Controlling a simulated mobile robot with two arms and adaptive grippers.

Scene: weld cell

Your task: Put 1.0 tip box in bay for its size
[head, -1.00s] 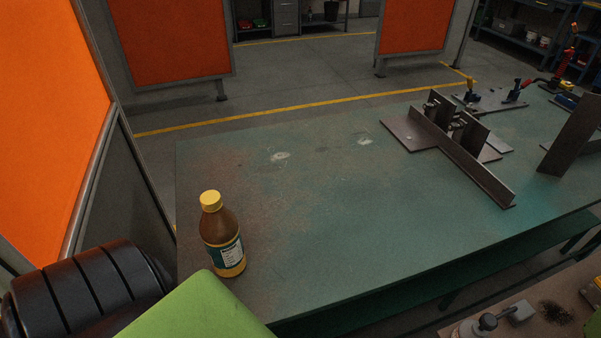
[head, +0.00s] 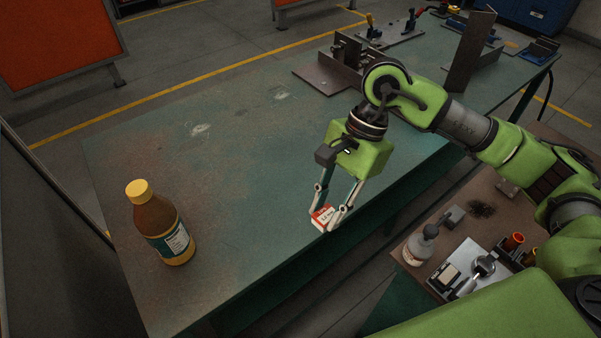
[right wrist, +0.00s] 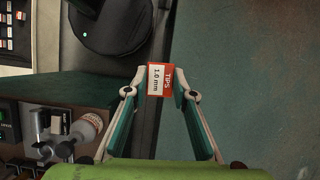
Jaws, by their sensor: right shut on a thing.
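The 1.0 mm tip box (head: 322,218) is small, white and red-orange. My right gripper (head: 327,218) is shut on it and holds it near the front edge of the green table (head: 240,170). In the right wrist view the box (right wrist: 160,80) sits between the fingertips of the gripper (right wrist: 160,88), with its "TIPS 1.0 mm" label facing the camera. Whether the box touches the table I cannot tell. My left gripper is not in view.
A brown bottle with a yellow cap (head: 160,225) stands on the table's left part. Steel angle pieces (head: 335,65) and clamps stand at the back. A lower brown bench (head: 440,235) at the right holds a spray bottle (head: 420,245) and tools. The table's middle is clear.

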